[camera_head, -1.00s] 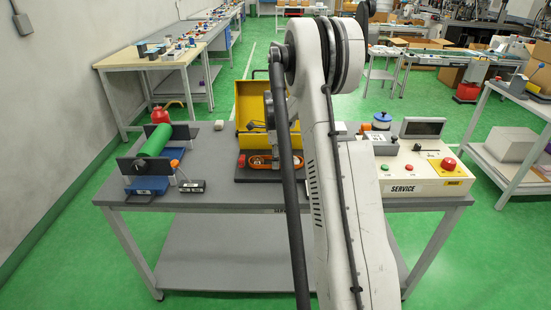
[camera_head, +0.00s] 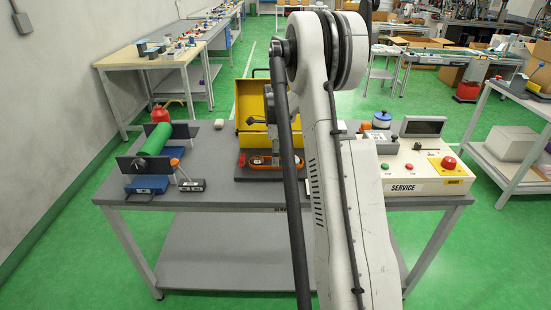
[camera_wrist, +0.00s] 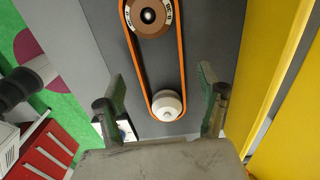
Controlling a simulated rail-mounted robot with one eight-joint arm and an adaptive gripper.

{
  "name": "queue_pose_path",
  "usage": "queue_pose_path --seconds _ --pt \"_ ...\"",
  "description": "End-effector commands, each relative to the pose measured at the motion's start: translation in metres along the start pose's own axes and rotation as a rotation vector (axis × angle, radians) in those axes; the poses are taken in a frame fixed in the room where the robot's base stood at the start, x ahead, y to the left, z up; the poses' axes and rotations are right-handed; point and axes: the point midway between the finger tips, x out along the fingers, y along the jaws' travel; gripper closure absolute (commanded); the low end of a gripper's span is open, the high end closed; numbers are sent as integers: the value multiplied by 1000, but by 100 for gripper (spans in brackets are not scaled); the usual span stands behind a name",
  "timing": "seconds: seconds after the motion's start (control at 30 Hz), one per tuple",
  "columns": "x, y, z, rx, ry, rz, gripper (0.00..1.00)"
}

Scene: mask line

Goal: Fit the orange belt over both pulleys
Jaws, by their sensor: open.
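In the wrist view the orange belt (camera_wrist: 137,65) runs in a long loop along a brown pulley (camera_wrist: 148,18) at the top and a white pulley (camera_wrist: 168,105) lower down. The belt passes on both sides of the brown pulley and round the near end of the white one; its far end is cut off. How deep it sits on either pulley is unclear. My gripper (camera_wrist: 160,76) is open and empty, with one finger on each side of the white pulley, apart from it. In the head view the belt (camera_head: 262,167) shows on the dark base, partly hidden by my arm.
A yellow box (camera_head: 250,106) stands behind the base; its yellow side fills the right of the wrist view. A green roller (camera_head: 155,139) on a blue stand is at the left, and a service panel (camera_head: 423,172) with a red button is at the right. The table (camera_head: 225,185) between roller and base is mostly clear.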

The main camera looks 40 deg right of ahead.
Motion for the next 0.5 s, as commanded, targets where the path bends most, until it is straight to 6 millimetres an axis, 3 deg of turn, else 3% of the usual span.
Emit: queue_pose_path --seconds 0.3,0.5 --pt "-63 0 0 0 0 0 28" --pt "-91 0 0 0 0 0 28"
